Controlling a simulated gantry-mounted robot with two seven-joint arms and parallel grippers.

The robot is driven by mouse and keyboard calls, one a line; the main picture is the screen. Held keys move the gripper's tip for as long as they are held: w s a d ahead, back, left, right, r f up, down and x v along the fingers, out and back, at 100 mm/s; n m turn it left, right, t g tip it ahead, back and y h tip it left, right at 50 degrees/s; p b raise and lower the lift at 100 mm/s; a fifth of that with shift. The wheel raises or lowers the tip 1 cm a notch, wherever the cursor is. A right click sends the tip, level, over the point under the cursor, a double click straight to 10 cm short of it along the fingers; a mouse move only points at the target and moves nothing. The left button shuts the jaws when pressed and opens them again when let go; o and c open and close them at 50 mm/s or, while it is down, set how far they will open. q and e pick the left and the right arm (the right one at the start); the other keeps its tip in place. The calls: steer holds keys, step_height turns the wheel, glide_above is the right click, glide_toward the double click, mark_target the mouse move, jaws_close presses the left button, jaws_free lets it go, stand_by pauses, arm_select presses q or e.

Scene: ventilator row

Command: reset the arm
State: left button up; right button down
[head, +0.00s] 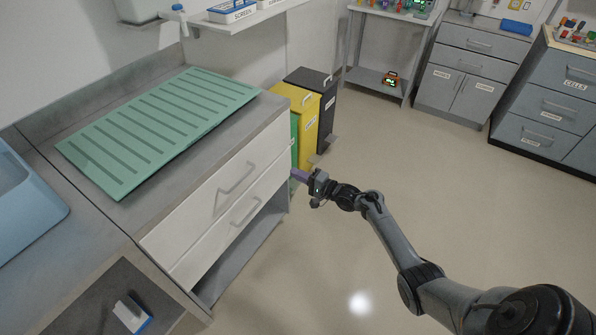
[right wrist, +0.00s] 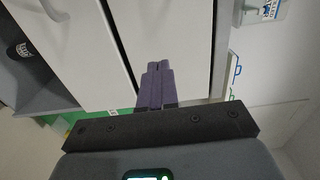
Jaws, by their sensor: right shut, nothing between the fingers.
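My right arm reaches in from the lower right in the head view. Its gripper (head: 297,174), with purple fingers, is at the right end of the white drawer unit (head: 226,188), close to the drawer fronts. In the right wrist view the fingers (right wrist: 158,72) are shut together with nothing between them, in front of pale panels. I cannot tell whether the fingertips touch a panel. My left gripper is not in view.
A green ribbed mat (head: 160,130) lies on the counter. Yellow (head: 307,122) and black (head: 325,90) bins stand beyond the drawer unit, near the gripper. Grey cabinets (head: 470,60) line the back. The floor (head: 480,190) in the middle is clear.

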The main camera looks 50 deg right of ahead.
steer(key=s+a+f+n+g+y, duration=0.2)
steer(key=s+a+f+g, duration=0.1)
steer(key=s+a+f, duration=0.8)
steer(key=s+a+n+g+h, duration=0.1)
steer(key=s+a+n+g, duration=0.2)
steer(key=s+a, duration=0.3)
steer(key=s+a+n+g+h, duration=0.1)
steer(key=s+a+n+g, duration=0.15)
steer(key=s+a, duration=0.45)
steer(key=s+a+r+n+g+h, duration=0.35)
steer(key=s+r+n+g, duration=0.25)
steer(key=s+r+n, duration=0.4)
step_height(320, 180, up, 23)
steer(key=p, duration=2.2)
steer(key=shift+w+f, duration=0.2)
steer(key=shift+w, duration=0.2)
